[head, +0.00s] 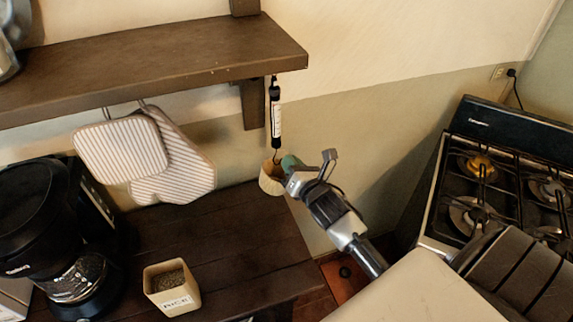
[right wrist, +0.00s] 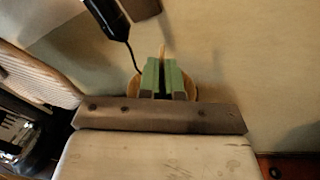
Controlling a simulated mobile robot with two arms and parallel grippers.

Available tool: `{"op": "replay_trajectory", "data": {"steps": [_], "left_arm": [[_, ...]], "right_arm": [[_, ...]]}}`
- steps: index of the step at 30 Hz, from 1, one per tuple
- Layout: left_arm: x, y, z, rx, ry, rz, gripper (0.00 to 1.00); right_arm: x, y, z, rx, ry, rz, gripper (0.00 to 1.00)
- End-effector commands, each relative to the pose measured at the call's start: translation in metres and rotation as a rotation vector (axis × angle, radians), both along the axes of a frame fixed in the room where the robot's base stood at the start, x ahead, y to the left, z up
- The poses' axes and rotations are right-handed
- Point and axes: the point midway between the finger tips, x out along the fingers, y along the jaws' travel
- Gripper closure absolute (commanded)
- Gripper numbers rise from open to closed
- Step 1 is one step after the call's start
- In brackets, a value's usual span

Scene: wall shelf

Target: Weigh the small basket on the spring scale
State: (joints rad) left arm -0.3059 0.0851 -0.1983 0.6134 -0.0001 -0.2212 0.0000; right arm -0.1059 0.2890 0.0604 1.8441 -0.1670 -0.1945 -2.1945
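The spring scale (head: 276,118), black with a white label, hangs from the end of the wall shelf, its hook at the bottom. The small pale basket (head: 270,182) is just below the hook. My right gripper (head: 287,163), with green finger pads, is at the basket from the right. In the right wrist view the fingers (right wrist: 163,78) are close together in front of the basket (right wrist: 134,88), with a thin tan strip of it rising between them. The scale's hook (right wrist: 136,62) is just left of the fingers. I cannot tell whether the hook bears the basket. My left gripper is not in view.
The wooden shelf (head: 150,68) is above, with striped pot holders (head: 122,150) below it. A coffee maker (head: 50,230) and a rice box (head: 171,288) stand on the dark counter (head: 235,245). A gas stove (head: 500,185) is at the right.

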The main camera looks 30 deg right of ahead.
Motion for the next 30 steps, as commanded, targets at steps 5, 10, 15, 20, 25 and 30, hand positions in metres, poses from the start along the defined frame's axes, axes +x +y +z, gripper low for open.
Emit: {"op": "replay_trajectory", "data": {"steps": [5,10,15,20,25,30], "left_arm": [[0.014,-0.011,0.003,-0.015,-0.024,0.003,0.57],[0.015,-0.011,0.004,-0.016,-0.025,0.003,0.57],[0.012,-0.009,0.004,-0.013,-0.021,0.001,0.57],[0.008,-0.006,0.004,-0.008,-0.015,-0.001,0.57],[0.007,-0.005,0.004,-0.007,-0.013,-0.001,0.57],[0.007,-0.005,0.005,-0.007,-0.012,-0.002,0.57]], "right_arm": [[-0.002,-0.009,0.0,-0.002,0.0,0.001,1.0],[-0.004,-0.017,0.001,-0.002,0.0,0.001,1.0],[-0.006,-0.026,0.0,-0.001,0.001,0.0,1.0],[-0.008,-0.033,0.0,-0.002,0.0,0.001,1.0],[-0.009,-0.04,0.0,-0.001,0.0,0.001,1.0],[-0.01,-0.044,0.001,0.0,0.0,0.001,1.0]]}}
